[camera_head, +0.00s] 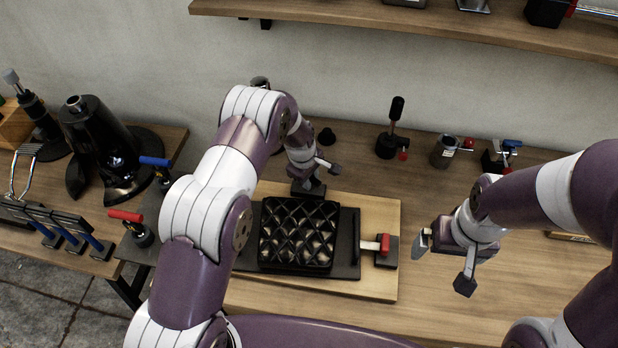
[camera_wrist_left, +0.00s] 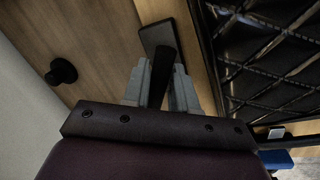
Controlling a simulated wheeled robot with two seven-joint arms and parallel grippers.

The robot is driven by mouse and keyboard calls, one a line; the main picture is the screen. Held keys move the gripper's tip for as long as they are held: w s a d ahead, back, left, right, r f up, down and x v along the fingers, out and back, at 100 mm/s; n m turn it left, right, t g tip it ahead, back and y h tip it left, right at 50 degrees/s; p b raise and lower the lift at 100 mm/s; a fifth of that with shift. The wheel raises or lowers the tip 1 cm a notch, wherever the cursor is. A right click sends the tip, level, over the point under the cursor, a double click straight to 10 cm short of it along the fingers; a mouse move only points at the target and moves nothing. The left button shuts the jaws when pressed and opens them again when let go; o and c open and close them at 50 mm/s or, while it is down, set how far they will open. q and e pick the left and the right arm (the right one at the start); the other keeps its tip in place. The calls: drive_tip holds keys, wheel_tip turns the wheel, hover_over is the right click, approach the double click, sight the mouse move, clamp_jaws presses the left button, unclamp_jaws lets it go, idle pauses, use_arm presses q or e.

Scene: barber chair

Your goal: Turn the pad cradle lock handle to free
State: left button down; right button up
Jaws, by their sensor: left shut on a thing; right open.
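A black quilted pad (camera_head: 298,235) lies in a dark cradle on a pale wooden board (camera_head: 350,284). My left gripper (camera_head: 308,187) is at the pad's back edge. In the left wrist view its two grey fingers (camera_wrist_left: 158,85) are shut on a slim black handle (camera_wrist_left: 163,68), beside the quilted pad (camera_wrist_left: 275,55). The handle is mostly hidden in the head view. A red-tipped lever (camera_head: 383,243) with a dark block is at the board's right side. My right gripper (camera_head: 424,243) is open and empty, right of the board and apart from it.
A red-handled tool (camera_head: 126,216) and a blue-handled tool (camera_head: 155,162) stand at the left. A black-handled lever (camera_head: 396,110) and small clamps (camera_head: 445,151) stand along the back. A wooden shelf (camera_head: 450,27) hangs above.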

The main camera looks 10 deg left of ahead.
use_arm(q)
drive_tip(key=n, duration=0.2)
drive_tip(key=shift+f+n+b, duration=0.15)
drive_tip(key=shift+n+b, duration=0.15)
drive_tip(key=shift+b, duration=0.1)
drive_tip(key=shift+n+y+b, duration=0.5)
drive_tip(key=shift+n+b, duration=0.35)
drive_tip(key=shift+n, duration=0.65)
drive_tip(key=c, duration=1)
unclamp_jaws()
drive_tip(key=shift+d, duration=0.1)
drive_tip(key=shift+r, duration=0.25)
